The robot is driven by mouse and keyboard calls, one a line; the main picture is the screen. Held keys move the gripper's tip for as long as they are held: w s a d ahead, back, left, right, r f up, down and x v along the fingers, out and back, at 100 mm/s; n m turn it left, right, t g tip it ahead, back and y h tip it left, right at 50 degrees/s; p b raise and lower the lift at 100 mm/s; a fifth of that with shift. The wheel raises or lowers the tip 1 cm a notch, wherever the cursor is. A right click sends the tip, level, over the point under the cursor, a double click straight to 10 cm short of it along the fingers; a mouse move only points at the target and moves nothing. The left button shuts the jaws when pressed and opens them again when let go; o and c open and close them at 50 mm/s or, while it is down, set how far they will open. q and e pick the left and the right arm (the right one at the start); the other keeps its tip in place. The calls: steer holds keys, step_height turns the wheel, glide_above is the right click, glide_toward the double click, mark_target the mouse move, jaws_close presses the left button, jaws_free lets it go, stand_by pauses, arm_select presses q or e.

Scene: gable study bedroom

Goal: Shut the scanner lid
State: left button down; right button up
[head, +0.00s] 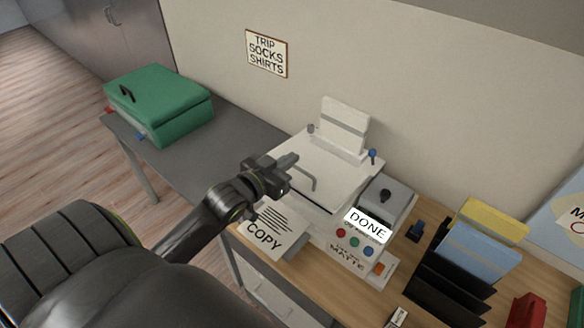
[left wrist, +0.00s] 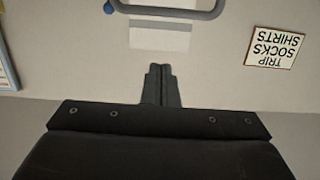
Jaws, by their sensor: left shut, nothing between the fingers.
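The scanner is a white box on the wooden desk, in the middle of the head view. Its white lid (head: 338,184) lies flat or nearly flat on the body; I cannot tell if a thin gap remains. A grey bar handle (head: 313,178) stands on the lid's front-left part, and a grey bar shows at the top of the left wrist view (left wrist: 165,12). My left gripper (head: 292,160) is shut and empty, just left of the handle and above the lid; its fingers also show in the left wrist view (left wrist: 160,84). My right gripper is not in view.
A lit DONE display (head: 367,225) and coloured buttons are on the scanner's front right. A COPY sheet (head: 268,229) lies at its front left. A green suitcase (head: 160,105) sits on the grey table. A black file rack (head: 445,285) stands right.

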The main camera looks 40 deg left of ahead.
arm_select(q)
steer(key=f, duration=0.1)
steer(key=w+f, duration=0.1)
steer(key=f, duration=0.2)
steer(key=shift+w+f, duration=0.1)
steer(key=shift+w, duration=0.15)
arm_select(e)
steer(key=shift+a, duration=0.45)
arm_select(q)
steer(key=f+b, duration=0.1)
steer(key=s+f+b, duration=0.1)
steer(key=shift+s+f, duration=0.1)
steer(key=shift+f, duration=0.2)
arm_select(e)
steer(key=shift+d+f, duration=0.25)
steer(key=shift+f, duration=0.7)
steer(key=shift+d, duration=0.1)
arm_select(q)
steer(key=shift+r, duration=0.1)
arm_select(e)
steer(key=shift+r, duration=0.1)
